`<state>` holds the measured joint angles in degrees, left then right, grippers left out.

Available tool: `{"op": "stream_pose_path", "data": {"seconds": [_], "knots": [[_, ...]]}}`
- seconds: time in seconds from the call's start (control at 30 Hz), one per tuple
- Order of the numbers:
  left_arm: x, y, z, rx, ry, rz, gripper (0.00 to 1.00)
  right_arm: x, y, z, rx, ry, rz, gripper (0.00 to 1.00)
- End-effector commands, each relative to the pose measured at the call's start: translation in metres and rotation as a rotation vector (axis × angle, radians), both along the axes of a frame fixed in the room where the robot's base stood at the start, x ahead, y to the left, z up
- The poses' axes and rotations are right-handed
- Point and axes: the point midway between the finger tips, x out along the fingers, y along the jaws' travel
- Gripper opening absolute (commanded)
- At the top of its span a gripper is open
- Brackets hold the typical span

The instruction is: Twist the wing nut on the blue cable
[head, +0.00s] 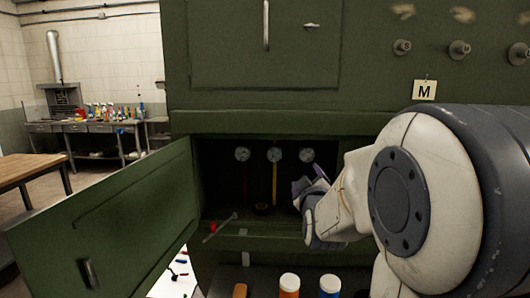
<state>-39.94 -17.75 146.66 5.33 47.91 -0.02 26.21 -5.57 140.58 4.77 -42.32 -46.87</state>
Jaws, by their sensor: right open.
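Inside the dark open compartment, three round pale metal fittings hang in a row: left (241,154), middle (274,155) and right (306,155). A red cable (245,182) runs down from the left one and a yellow cable (274,183) from the middle one. No blue cable can be made out; my right gripper covers the space below the right fitting. The wing nut is too small to tell apart. My right gripper (309,179) is open, inside the compartment just below the right fitting; contact cannot be told. My left gripper is not in view.
The green cabinet door (110,222) stands swung open to the left. A thin tool (220,228) lies at the compartment's front edge. Orange (289,285) and blue (330,286) containers with white lids stand below. A label marked M (424,90) is on the cabinet.

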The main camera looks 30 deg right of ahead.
Motion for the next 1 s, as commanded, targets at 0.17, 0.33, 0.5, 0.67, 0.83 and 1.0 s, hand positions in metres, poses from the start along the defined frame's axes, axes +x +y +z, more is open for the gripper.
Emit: {"op": "stream_pose_path", "data": {"seconds": [0.17, 0.33, 0.5, 0.67, 0.83, 1.0], "knots": [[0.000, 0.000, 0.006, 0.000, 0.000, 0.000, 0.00, 0.000, -0.021, 0.014, -0.050, -0.027, -0.041, 0.75], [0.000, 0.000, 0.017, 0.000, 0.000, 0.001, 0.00, 0.021, -0.033, 0.015, -0.049, -0.026, -0.039, 0.75], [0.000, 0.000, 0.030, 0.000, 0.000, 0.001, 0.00, 0.048, -0.049, 0.015, -0.049, -0.026, -0.037, 0.75], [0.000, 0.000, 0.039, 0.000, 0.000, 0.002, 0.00, 0.069, -0.060, 0.015, -0.048, -0.026, -0.036, 0.75], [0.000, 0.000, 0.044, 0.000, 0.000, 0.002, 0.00, 0.081, -0.068, 0.014, -0.048, -0.028, -0.036, 0.75], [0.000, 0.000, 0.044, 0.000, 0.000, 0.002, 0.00, 0.083, -0.070, 0.012, -0.047, -0.027, -0.037, 0.75]]}}
